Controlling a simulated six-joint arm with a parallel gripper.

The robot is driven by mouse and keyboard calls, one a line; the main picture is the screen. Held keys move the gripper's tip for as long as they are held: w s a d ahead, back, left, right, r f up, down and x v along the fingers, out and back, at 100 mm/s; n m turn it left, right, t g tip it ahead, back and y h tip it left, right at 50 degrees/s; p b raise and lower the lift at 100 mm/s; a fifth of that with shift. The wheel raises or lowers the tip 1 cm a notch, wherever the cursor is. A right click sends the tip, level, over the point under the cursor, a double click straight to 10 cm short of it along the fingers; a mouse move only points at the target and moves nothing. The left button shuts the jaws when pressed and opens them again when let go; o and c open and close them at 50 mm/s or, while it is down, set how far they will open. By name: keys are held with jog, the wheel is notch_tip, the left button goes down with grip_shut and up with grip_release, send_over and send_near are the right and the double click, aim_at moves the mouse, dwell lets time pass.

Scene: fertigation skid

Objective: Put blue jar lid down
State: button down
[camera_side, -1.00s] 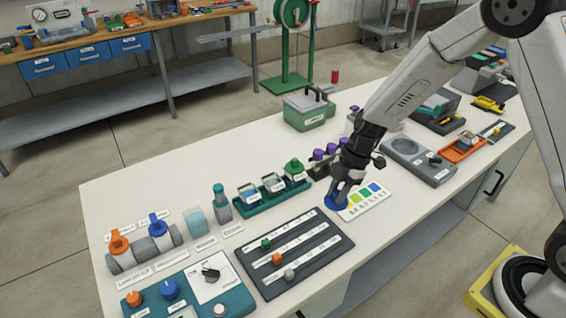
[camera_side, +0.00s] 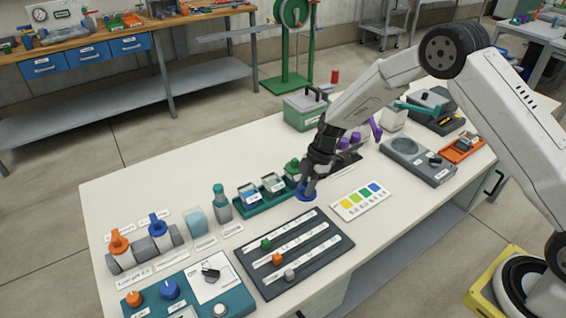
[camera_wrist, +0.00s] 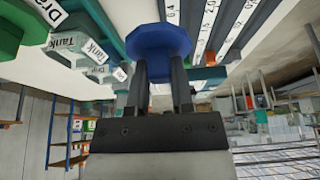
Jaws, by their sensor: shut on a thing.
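The blue jar lid (camera_side: 306,195) is in my gripper (camera_side: 309,186), at or just above the white table top between the teal jar rack and the dark slider panel. I cannot tell whether it touches the table. In the wrist view the lid (camera_wrist: 158,45) is a blue many-sided disc at the fingertips. My gripper's two dark fingers (camera_wrist: 162,82) are shut on it. The lid's far side is hidden.
The teal rack (camera_side: 262,205) with jars, one green-topped, stands just left of the lid. The dark slider panel (camera_side: 318,268) lies in front of it. A colour chart card (camera_side: 360,201) lies to the right. Purple-topped items (camera_side: 357,137) stand behind my gripper.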

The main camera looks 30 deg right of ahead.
jog(key=shift+w+a+f, duration=0.1)
jog(key=shift+w+f, duration=0.75)
jog(key=shift+f, duration=0.15)
jog(key=shift+w+a+f, duration=0.1)
jog(key=shift+w+f, duration=0.7)
jog(key=shift+f, duration=0.2)
jog(key=shift+w+f, duration=0.25)
jog(key=shift+f, duration=1.55)
jog(key=shift+f, duration=0.15)
jog(key=c, duration=0.5)
grip_release()
jog(key=v, duration=1.2)
